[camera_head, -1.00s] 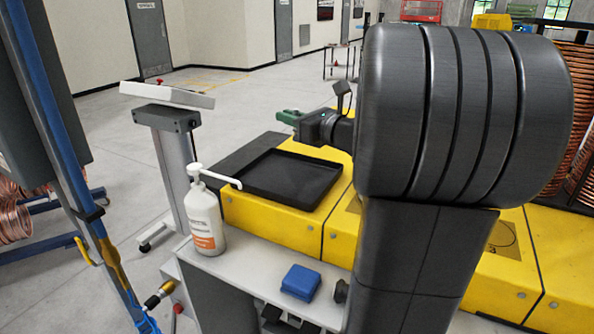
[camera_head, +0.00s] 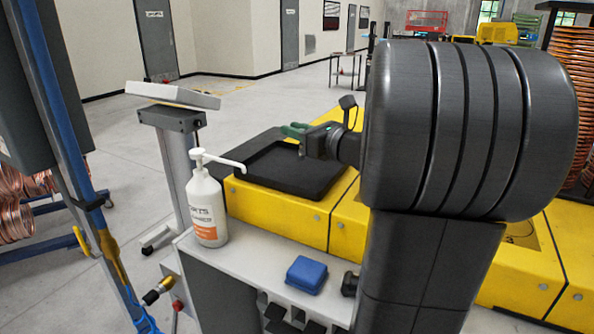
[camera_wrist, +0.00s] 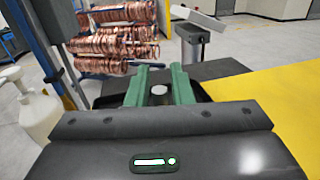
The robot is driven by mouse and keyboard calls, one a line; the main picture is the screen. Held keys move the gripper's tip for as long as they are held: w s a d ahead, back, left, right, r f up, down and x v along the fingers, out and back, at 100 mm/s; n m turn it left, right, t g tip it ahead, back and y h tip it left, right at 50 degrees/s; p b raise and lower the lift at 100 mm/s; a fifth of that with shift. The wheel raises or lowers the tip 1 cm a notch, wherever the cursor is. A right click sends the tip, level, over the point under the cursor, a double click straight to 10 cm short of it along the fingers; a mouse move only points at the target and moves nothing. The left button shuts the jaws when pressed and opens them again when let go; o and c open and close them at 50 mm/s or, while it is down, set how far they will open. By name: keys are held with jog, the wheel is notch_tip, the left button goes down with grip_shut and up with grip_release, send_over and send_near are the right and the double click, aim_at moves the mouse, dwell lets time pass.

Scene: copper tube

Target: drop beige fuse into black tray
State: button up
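My gripper (camera_head: 295,129) has green fingers and is over the black tray (camera_head: 236,166), near its far right part. In the wrist view the fingers (camera_wrist: 159,72) stand apart, with gaps beside a pale round top between them. This seems to be the beige fuse (camera_wrist: 159,90), seen end-on. The tray lies on a yellow block and is partly hidden by my gripper in the wrist view.
A white pump bottle (camera_head: 206,208) stands on a grey surface left of the tray's near side, its spout reaching toward the tray. A blue box (camera_head: 306,274) is on the same surface. A tilted panel on a stand (camera_head: 172,95) is behind left. Copper coils (camera_wrist: 112,40) are beyond.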

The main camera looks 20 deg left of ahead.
jog(key=shift+o, duration=1.2)
jog(key=shift+d, duration=0.15)
jog(key=b+v, duration=0.1)
jog(key=v, duration=1.2)
jog(key=shift+d+b, duration=0.3)
jog(key=shift+b, duration=0.1)
jog(key=shift+s+a, duration=0.1)
jog(key=shift+a, duration=0.05)
jog(key=r+p+x, duration=0.1)
jog(key=p+x, duration=0.2)
jog(key=x, duration=1)
jog(key=shift+a+r, duration=0.3)
jog(key=shift+f, duration=0.15)
